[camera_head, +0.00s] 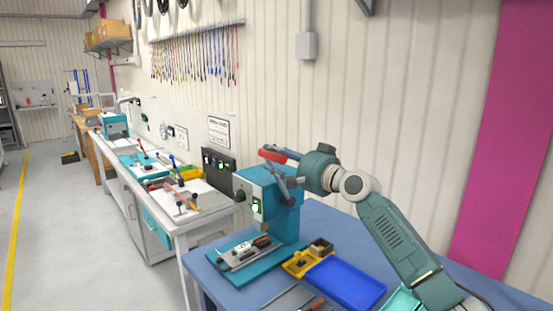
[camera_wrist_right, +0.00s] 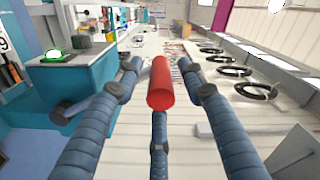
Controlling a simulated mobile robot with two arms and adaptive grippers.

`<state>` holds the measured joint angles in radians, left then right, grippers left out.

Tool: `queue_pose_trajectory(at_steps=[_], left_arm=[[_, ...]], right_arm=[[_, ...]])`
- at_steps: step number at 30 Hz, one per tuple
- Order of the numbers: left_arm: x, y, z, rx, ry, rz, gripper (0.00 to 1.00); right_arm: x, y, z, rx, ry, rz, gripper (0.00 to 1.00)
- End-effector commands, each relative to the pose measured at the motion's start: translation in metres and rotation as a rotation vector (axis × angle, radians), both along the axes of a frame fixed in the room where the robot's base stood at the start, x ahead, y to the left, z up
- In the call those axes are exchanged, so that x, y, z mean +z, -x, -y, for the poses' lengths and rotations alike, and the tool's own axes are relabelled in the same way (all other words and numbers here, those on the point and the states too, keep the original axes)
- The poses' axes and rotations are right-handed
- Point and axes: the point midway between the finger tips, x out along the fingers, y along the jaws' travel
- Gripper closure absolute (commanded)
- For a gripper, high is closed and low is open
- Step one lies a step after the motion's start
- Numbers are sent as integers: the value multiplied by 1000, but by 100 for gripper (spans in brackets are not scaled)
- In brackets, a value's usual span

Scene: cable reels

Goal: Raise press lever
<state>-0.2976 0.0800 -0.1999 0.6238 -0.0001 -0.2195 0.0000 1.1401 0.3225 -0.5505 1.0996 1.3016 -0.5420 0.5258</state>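The teal press (camera_head: 286,215) stands on the blue bench at the centre of the head view. Its red lever grip (camera_head: 272,156) sticks out at the top of the press, roughly level. My right gripper (camera_head: 279,165) is at this grip, with its fingers spread around it. In the right wrist view, the red grip (camera_wrist_right: 160,84) points at the palm between the dark blue fingers of the right gripper (camera_wrist_right: 160,70). Gaps show on both sides, so the gripper looks open. Part of the lever is hidden behind the fingers. My left gripper is not in view.
A blue tray (camera_head: 346,284) and a yellow holder (camera_head: 308,256) lie on the bench in front of the press. The wall (camera_head: 400,90) is close behind. A second workbench (camera_head: 185,221) with tools stands to the left. Floor is free at far left.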

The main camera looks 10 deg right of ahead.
Motion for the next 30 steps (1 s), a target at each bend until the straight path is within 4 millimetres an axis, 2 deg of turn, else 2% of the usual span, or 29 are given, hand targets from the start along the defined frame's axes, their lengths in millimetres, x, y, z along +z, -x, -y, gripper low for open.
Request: queue_pose_trajectory(at_steps=[8,21,30], left_arm=[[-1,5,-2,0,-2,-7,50],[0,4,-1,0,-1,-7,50],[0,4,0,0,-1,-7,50]], right_arm=[[-1,9,9,-2,1,2,60],[-1,78,57,-1,3,0,60],[0,97,71,0,1,1,60]])
